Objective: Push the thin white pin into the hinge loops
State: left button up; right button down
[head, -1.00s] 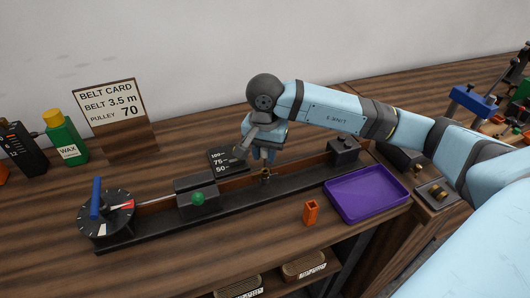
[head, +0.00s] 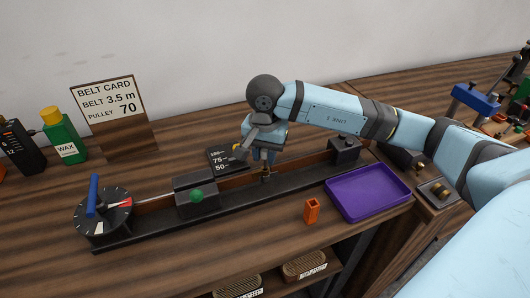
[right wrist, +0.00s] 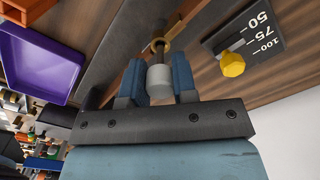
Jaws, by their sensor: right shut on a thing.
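My right gripper (head: 262,165) is above the dark bench rail, in the middle of the head view. In the right wrist view its two blue fingers (right wrist: 157,80) are on either side of a short white cylinder (right wrist: 159,83), seemingly the end of the pin, and are shut on it. A thin dark shaft runs from it toward a brass loop (right wrist: 160,45) at the rail. I cannot tell how deep it sits in the loops. In the head view the loops (head: 266,178) are small and partly hidden under the gripper. My left gripper is not in view.
A scale plate (head: 222,160) with a yellow knob (right wrist: 232,63) stands beside the gripper. A purple tray (head: 368,192) and an orange block (head: 311,210) are to the right and front. A dark block with a green knob (head: 196,196) and a dial (head: 103,217) are left.

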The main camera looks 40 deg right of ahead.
aim_at(265, 169)
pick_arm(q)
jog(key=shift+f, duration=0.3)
pick_arm(e)
jog(key=shift+f, duration=0.3)
jog(key=shift+f+b, duration=1.5)
jog(key=shift+b, duration=0.1)
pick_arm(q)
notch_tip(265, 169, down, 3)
pick_arm(e)
jog(key=shift+r, duration=0.15)
jog(key=shift+r+p, duration=0.3)
jog(key=shift+r, duration=0.25)
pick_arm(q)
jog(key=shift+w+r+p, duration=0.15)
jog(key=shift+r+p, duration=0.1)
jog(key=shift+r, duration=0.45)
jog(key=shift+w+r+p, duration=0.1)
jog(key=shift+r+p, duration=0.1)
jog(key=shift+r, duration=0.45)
pick_arm(e)
jog(key=shift+r, duration=1.2)
pick_arm(q)
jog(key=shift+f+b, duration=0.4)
jog(key=shift+b, duration=0.5)
